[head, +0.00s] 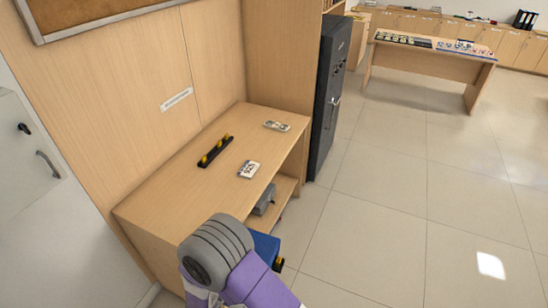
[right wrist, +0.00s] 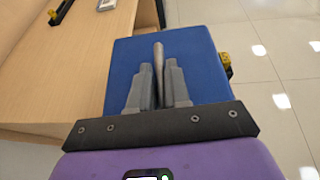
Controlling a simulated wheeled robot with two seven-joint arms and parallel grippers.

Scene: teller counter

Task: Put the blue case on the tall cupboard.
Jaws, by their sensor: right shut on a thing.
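The blue case (head: 264,246) shows in the head view beside the near end of the wooden counter, partly hidden behind my purple right arm. In the right wrist view, the blue case (right wrist: 205,65) fills the middle. My right gripper (right wrist: 160,82) is shut on a thin grey upright piece, apparently its handle. A black and yellow part shows at the case's right side. Which unit is the tall cupboard is not certain: a pale cabinet with dark handles (head: 30,165) stands at the left, and a tall dark cabinet (head: 327,95) stands past the counter. My left gripper is not in view.
The wooden counter (head: 185,190) holds a black bar with yellow knobs (head: 214,151) and two small banknote-like bundles (head: 249,169). A grey object (head: 265,200) sits on the shelf below. A display table (head: 432,55) stands far back. The tiled floor at right is clear.

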